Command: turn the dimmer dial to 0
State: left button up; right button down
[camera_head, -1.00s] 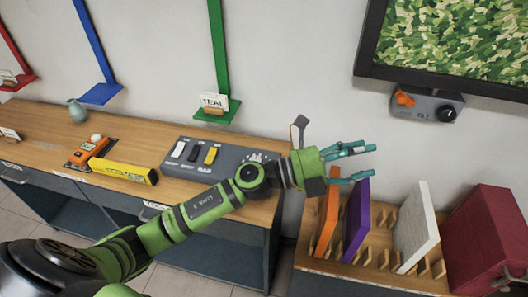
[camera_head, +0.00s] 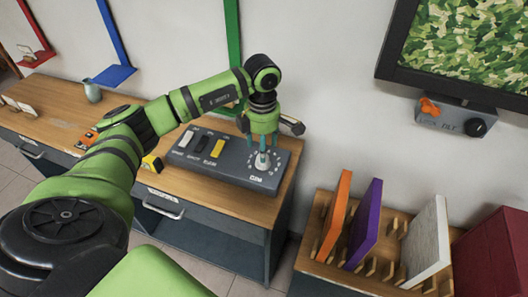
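The dimmer dial (camera_head: 262,167) is a pale knob ringed by white marks at the right end of the grey switch panel (camera_head: 222,171), which lies on the wooden counter. A label sits in front of it, too small to read surely. My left gripper (camera_head: 261,152) points straight down over the dial, its teal fingers spread apart with their tips close above or around the knob. I cannot tell whether they touch it. The fingers hide part of the dial, so its setting is unclear. My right gripper is not in view.
White, black and yellow switches (camera_head: 217,148) stand on the panel left of the dial. A wall box (camera_head: 446,117) with an orange lever and black knob (camera_head: 475,127) hangs at right. A wooden rack (camera_head: 317,265) holds orange, purple and white panels.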

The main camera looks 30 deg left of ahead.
aim_at(266, 166)
pick_arm(q)
jog(key=shift+f+p, duration=0.45)
jog(key=shift+f, duration=1.7)
jog(key=c, duration=1.2)
jog(key=shift+o, duration=0.2)
